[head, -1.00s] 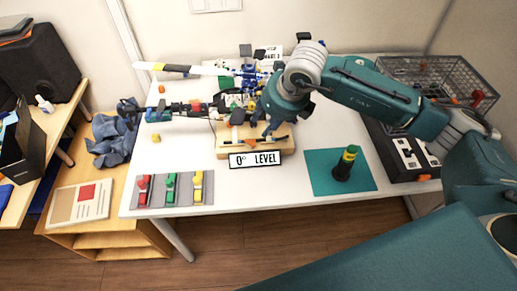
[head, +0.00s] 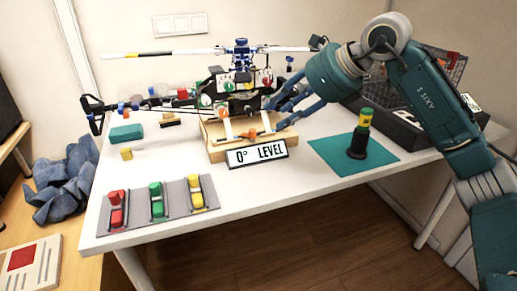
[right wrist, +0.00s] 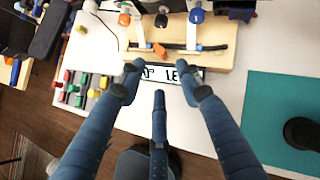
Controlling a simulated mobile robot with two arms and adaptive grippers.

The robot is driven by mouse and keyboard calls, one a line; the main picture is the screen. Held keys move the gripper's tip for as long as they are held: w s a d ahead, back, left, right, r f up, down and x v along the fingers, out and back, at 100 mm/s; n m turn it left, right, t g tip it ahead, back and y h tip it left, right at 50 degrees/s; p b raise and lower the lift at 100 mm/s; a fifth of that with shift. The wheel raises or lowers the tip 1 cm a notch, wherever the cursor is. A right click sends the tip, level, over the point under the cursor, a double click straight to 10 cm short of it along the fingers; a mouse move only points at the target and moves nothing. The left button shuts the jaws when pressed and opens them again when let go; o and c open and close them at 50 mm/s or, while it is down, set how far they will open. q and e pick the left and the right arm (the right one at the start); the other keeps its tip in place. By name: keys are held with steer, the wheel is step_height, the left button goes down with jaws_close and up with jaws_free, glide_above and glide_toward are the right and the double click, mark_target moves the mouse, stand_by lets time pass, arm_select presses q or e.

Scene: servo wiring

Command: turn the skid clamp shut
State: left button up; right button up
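The model helicopter (head: 236,88) stands on a wooden base (head: 222,152) on the white table. A small orange piece (head: 252,134), which looks like the skid clamp, sits on a dark bar along the base's front; it also shows in the right wrist view (right wrist: 158,49). I cannot tell whether it is turned open or shut. A "0° LEVEL" sign (head: 257,152) stands before the base. My right gripper (head: 281,112) is at the base's right side. In the right wrist view its fingers (right wrist: 163,78) are spread and empty, pointing toward the sign and orange piece. My left gripper is not in view.
A grey strip (head: 180,211) with red, green and yellow pieces lies front left. A dark bottle (head: 358,144) with green and yellow top stands on a teal mat (head: 375,162) at right. A wire basket (head: 440,65) stands behind my right arm. The table between strip and mat is clear.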

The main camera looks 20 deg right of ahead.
mark_target(253, 130)
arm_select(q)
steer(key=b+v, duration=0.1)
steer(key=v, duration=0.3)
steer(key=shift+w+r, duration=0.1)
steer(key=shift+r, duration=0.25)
arm_select(e)
steer(key=x, duration=1)
steer(key=shift+w+a+f, duration=0.1)
steer(key=shift+w+f, duration=0.15)
steer(key=shift+f, duration=0.1)
steer(key=shift+c, duration=0.5)
